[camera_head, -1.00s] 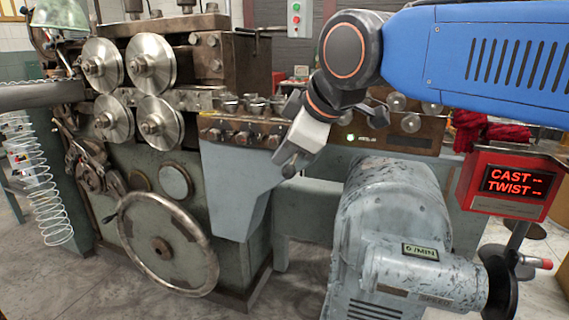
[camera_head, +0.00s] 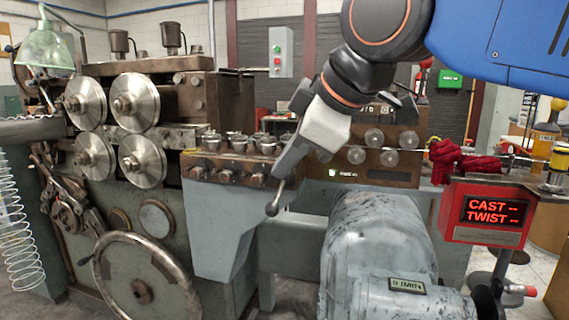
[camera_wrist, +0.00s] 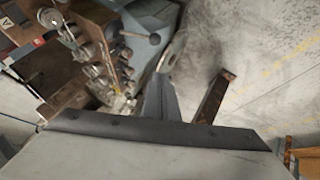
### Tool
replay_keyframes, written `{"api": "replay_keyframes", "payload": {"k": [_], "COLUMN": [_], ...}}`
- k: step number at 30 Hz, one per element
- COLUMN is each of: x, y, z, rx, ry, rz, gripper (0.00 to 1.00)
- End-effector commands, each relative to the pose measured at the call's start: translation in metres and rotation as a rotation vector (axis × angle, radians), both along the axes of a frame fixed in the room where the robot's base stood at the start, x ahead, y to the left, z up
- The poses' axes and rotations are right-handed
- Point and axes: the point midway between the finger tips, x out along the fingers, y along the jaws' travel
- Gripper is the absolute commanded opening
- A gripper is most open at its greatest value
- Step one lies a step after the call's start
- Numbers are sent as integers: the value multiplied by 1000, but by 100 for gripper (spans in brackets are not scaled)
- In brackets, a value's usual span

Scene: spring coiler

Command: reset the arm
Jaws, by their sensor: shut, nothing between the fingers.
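My gripper (camera_head: 285,163) shows in the head view in front of the coiler, below its white wrist block. Its grey fingers are shut with nothing between them and point down and left. Behind and just below the tips is a short lever with a round knob (camera_head: 272,209); I cannot tell from this view whether they touch. In the wrist view, my narrow grey fingers (camera_wrist: 160,98) reach up from the dark edge of my gripper body, over the floor beside the machine. My blue arm enters the head view from the upper right.
The coiler carries large steel rollers (camera_head: 133,101), a handwheel (camera_head: 143,285) and a row of knobs (camera_head: 226,176). A grey motor housing (camera_head: 378,250) stands below my arm. A red display (camera_head: 493,214) reading CAST and TWIST is at right. A wire coil (camera_head: 17,235) hangs at left.

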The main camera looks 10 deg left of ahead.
Motion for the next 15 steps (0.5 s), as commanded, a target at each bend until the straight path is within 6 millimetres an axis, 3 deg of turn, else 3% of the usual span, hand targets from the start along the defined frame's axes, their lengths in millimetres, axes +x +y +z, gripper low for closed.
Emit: {"api": "replay_keyframes", "payload": {"k": [5,8,15], "x": [3,12,34], "y": [-7,-27,-108], "z": [-4,-17,-72], "rx": [2,3,23], "ry": [8,31,129], "rz": [-21,-78,-325], "gripper": [0,0,0]}}
